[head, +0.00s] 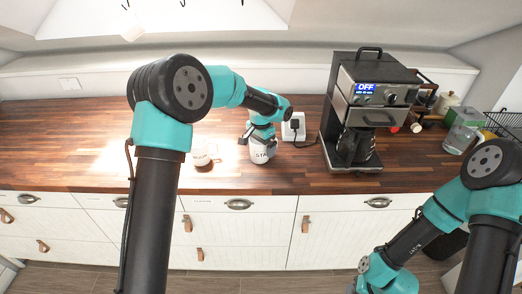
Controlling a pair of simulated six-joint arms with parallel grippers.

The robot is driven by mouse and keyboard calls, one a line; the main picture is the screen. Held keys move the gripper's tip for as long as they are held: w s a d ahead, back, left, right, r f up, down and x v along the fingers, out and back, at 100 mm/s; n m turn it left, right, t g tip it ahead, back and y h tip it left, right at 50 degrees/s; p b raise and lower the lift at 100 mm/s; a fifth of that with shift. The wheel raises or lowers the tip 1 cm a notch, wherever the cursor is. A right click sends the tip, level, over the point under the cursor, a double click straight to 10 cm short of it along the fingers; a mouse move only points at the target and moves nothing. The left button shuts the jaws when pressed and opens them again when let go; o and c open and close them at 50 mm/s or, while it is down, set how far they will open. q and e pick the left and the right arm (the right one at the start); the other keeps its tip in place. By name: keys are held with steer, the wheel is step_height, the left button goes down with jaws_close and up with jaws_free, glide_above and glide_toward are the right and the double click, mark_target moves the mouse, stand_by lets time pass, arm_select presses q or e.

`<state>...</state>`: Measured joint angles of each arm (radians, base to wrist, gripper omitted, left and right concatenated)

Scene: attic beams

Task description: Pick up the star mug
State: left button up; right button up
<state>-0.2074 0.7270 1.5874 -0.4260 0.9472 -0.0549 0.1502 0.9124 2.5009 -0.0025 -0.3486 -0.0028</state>
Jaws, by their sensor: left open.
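The star mug (262,154) is white with dark letters, of which "STA" can be read. It stands on the wooden counter (90,150), left of the coffee machine. My left gripper (260,139) is open, pointing down right at the top of the mug. It hides the mug's rim, and I cannot tell whether its fingers touch the mug. My right arm reaches down at the lower right, in front of the cabinets; its gripper fingers do not show.
A second white mug (201,154) stands to the left in a bright patch. The coffee machine (345,150) with an "OFF" display stands to the right. A white socket box (293,127) with a black plug is behind the star mug. Jars and a wire basket crowd the far right.

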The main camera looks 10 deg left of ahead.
stand_by(0.3)
arm_select(q)
steer(key=shift+r, duration=0.1)
steer(key=c, duration=1.1)
steer(key=shift+r, duration=0.1)
steer(key=shift+r, duration=1.4)
steer(key=shift+s+r, duration=0.15)
steer(key=shift+r, duration=0.15)
steer(key=s+d, duration=0.1)
steer(key=s, duration=0.4)
steer(key=s+d+r, duration=0.1)
steer(key=s, duration=0.4)
steer(key=s+d, duration=0.2)
steer(key=s, duration=0.3)
steer(key=shift+s+d+r, duration=0.1)
steer(key=shift+r, duration=0.05)
